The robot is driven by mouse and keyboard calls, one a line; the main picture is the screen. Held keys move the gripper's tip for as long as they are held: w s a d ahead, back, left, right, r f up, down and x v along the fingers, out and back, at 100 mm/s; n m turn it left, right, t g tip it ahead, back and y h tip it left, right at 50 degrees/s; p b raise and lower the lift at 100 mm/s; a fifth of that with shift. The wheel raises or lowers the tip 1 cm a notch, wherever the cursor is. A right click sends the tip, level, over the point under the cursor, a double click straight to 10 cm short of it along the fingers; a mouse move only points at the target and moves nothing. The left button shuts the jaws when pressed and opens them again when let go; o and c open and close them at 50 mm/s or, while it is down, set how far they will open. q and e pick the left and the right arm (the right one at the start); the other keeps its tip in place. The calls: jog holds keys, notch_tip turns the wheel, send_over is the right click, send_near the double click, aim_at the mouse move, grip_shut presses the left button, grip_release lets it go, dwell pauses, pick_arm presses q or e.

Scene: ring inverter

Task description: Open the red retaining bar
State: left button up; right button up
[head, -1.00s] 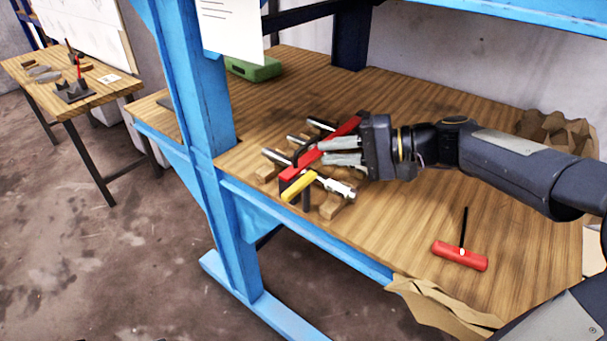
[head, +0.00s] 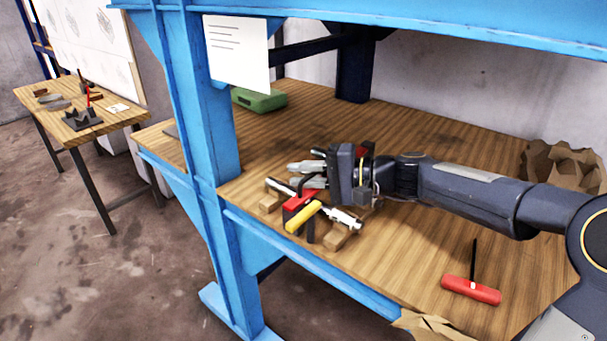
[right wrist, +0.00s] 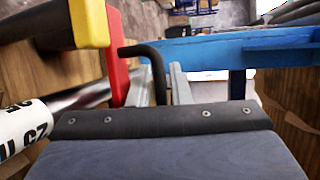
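The red retaining bar (head: 299,203) lies across metal rods on the wooden bench; its far part is hidden behind my right gripper in the head view. Its red end also shows in the right wrist view (right wrist: 117,48). A black bent handle (right wrist: 156,66) stands beside the red bar. My right gripper (head: 304,174) has its fingers apart, one on each side of this handle, and does not look closed on it. A yellow-handled part (head: 304,217) is at the bar's near end, also seen in the right wrist view (right wrist: 88,22). My left gripper is not in view.
A red T-handled tool (head: 471,289) lies at the right front of the bench. A green case (head: 259,100) is at the back. A blue upright post (head: 209,130) stands left of the bar.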

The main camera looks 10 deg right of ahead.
grip_shut()
jog(key=shift+r, duration=0.1)
